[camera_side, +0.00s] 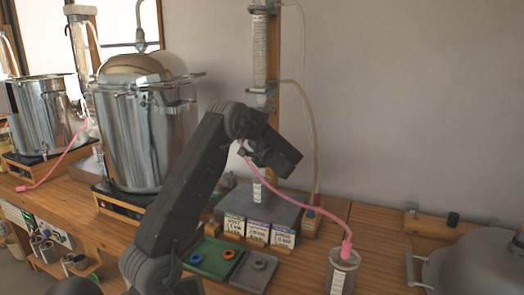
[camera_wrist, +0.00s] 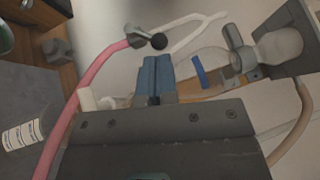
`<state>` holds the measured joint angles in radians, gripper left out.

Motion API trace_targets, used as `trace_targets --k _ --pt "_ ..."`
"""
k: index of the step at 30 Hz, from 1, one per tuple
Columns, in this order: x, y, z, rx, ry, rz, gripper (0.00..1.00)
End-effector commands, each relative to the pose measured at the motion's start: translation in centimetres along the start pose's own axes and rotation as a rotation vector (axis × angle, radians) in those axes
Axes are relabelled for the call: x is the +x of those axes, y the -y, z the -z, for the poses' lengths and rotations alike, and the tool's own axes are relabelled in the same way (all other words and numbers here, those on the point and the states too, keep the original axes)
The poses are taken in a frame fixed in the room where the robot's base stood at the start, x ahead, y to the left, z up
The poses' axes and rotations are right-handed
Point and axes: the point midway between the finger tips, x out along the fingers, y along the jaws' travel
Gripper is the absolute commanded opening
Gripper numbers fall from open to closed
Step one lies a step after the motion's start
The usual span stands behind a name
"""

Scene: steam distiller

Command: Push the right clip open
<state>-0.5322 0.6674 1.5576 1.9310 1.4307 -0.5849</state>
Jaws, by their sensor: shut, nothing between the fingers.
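My gripper (camera_side: 290,160) is in front of the upright glass condenser (camera_side: 260,60), near its lower end, in the side view. In the wrist view its shut, blue-grey fingers (camera_wrist: 155,80) point up the picture with nothing between them. To their right is a clear glass piece (camera_wrist: 215,62) with a blue band or clip (camera_wrist: 200,72) on it, apart from the fingertips. A black-knobbed clamp (camera_wrist: 145,38) shows above the fingers. Small metal clips (camera_side: 180,100) line the steel pot's rim. I cannot tell which part is the right clip.
A pink hose (camera_side: 325,210) runs from beside my gripper to a labelled jar (camera_side: 342,272). Steel pots (camera_side: 150,135) stand at the left. A green tray (camera_side: 210,257) and small labelled boxes (camera_side: 257,231) lie below the arm. A domed lid (camera_side: 475,265) is at the right.

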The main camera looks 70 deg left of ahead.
Motion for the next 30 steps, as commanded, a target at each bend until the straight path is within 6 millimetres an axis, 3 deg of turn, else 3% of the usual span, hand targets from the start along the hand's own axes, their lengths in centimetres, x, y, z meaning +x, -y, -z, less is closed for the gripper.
trace_targets --k 8,30 --pt "2.4 0.0 0.0 0.0 0.001 0.0 0.0" --pt "2.6 0.3 -0.1 -0.066 0.0 -0.1 0.0"
